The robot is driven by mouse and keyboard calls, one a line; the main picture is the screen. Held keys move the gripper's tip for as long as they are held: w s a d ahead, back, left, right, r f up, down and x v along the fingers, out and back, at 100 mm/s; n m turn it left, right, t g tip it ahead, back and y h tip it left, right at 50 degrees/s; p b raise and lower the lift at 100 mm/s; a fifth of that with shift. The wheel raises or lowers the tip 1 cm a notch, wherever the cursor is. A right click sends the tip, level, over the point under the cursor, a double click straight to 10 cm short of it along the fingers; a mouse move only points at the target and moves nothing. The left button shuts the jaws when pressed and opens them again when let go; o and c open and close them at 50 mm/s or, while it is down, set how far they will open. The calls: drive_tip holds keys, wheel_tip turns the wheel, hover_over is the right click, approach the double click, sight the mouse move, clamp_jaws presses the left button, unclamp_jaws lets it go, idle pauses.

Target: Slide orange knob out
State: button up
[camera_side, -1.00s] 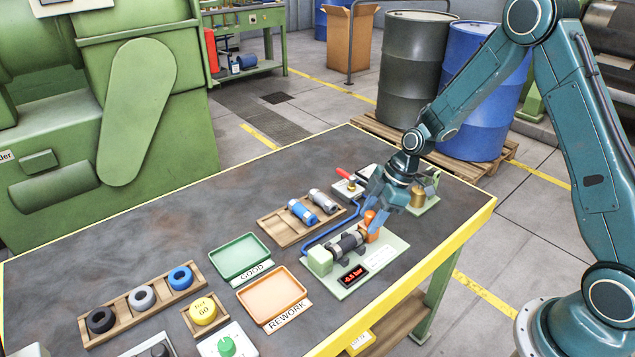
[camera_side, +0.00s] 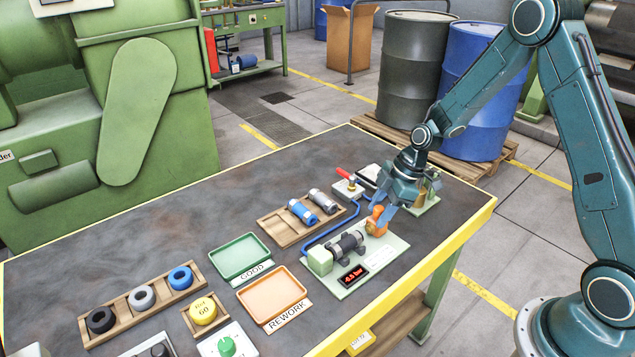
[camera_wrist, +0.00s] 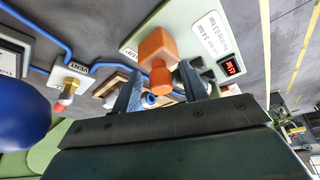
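The orange knob (camera_side: 377,222) stands on its orange block at the right end of a pale green fixture plate (camera_side: 392,247). A dark cylindrical part (camera_side: 346,246) lies in the fixture to its left, with a small gap between them. My gripper (camera_side: 396,204) is over the knob, fingers spread apart. In the wrist view the knob (camera_wrist: 159,76) sits between the two fingers of my gripper (camera_wrist: 160,82), with narrow gaps showing on both sides. Whether one finger touches it I cannot tell.
A display (camera_side: 353,276) sits at the plate's front. A blue hose (camera_side: 322,235) runs to a red-handled valve (camera_side: 347,180). A wooden rack (camera_side: 278,227) with two cylinders stands behind. Green (camera_side: 239,277) and orange (camera_side: 246,296) trays lie to the left.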

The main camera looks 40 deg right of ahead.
sight(375, 208)
drive_tip(key=shift+s+d+f, duration=0.1)
drive_tip(key=shift+f, duration=0.2)
drive_tip(key=shift+r, duration=2.3)
drive_tip(key=shift+r, duration=0.1)
drive_tip(key=shift+r, duration=1.9)
